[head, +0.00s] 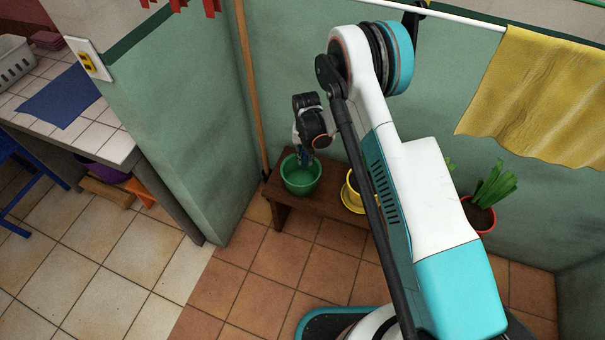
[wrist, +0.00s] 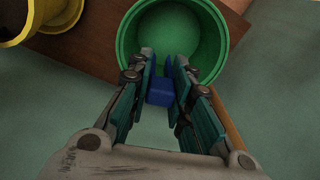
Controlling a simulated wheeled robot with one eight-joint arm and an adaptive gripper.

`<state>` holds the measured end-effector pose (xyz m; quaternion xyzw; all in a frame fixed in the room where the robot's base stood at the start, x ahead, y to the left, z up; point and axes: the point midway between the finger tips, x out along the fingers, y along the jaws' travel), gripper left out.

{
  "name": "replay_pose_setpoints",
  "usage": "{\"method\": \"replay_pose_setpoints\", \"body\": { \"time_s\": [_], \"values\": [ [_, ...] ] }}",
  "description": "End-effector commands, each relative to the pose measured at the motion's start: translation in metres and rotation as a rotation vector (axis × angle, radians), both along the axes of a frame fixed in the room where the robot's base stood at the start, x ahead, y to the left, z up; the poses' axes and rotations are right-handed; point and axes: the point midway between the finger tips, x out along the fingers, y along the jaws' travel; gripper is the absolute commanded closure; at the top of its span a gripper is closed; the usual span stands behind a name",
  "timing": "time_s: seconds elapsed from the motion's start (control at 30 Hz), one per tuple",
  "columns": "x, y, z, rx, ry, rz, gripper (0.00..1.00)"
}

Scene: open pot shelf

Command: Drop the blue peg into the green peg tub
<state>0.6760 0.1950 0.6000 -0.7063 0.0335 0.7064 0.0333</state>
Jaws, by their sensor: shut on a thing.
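The green peg tub (head: 301,183) stands on the left end of a low brown bench in the head view. In the wrist view the tub (wrist: 215,25) is at the top centre, its open mouth facing the camera; the inside that shows looks empty. My gripper (head: 308,157) is over the tub in the head view. In the wrist view my gripper (wrist: 165,80) is shut on the blue peg (wrist: 160,92), which sits between the fingertips and overlaps the tub's near rim in the picture. The peg's height above the rim cannot be told.
The brown bench (head: 325,227) carries a yellow pot (head: 352,196) right of the tub, partly hidden by my arm. A wooden pole (head: 250,90) leans at the wall corner left of the tub. A potted plant (head: 480,213) stands further right. A yellow cloth (head: 540,95) hangs above.

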Motion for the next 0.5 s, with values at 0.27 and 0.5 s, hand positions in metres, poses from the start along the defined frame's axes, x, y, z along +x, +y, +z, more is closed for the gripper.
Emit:
{"method": "replay_pose_setpoints", "body": {
  "time_s": [0.27, 0.5],
  "values": [
    [0.0, 0.0, -0.03, 0.0, 0.0, 0.0, 0.94],
    [0.0, 0.0, -0.051, 0.0, 0.0, 0.0, 0.94]
  ]
}}
